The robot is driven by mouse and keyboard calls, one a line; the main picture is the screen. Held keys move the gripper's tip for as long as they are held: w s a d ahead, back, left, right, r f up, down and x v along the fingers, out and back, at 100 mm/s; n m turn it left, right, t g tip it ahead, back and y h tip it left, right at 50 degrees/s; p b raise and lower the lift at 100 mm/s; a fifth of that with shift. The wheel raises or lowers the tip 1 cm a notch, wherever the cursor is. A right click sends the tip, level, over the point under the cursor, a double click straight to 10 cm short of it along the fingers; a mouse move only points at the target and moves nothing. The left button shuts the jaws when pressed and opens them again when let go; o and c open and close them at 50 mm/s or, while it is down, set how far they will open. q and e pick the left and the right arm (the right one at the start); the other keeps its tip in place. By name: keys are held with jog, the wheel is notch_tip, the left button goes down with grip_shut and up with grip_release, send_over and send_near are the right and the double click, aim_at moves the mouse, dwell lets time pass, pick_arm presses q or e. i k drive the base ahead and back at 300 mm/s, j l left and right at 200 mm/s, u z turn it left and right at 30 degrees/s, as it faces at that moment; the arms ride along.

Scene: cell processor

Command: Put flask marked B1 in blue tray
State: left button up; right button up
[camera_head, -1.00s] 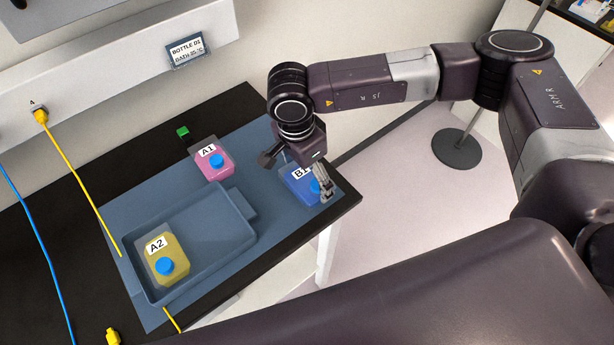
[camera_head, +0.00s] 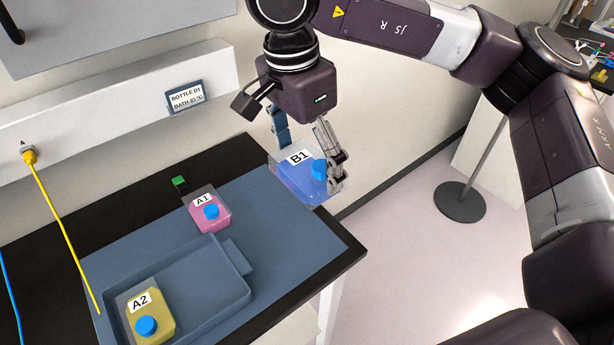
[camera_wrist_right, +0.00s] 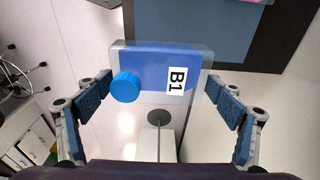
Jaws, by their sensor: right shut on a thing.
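The flask marked B1 (camera_head: 304,178) is clear with blue liquid and a blue cap. My right gripper (camera_head: 308,160) is shut on it and holds it in the air above the right end of the mat. In the right wrist view the B1 flask (camera_wrist_right: 148,68) sits between the fingers of the right gripper (camera_wrist_right: 160,90), its label turned sideways. The blue tray (camera_head: 236,284) lies on the mat to the lower left of the flask. A yellow flask marked A2 (camera_head: 153,309) is in the tray's near left part. My left gripper is not in view.
A pink flask marked A1 (camera_head: 208,212) stands on the mat (camera_head: 300,235) just behind the tray. The tray's right part is empty. A wall ledge (camera_head: 120,105) with a bath sign runs behind the black bench (camera_head: 120,188). A yellow cable (camera_head: 62,225) hangs at left.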

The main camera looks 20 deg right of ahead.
aim_at(209, 283)
jog(key=k+j+u, duration=0.15)
jog(key=u, duration=0.2)
jog(key=k+j+u, duration=0.2)
jog(key=u, duration=0.2)
jog(key=k+j+u, duration=0.2)
jog(key=u, duration=0.15)
jog(key=j, duration=0.1)
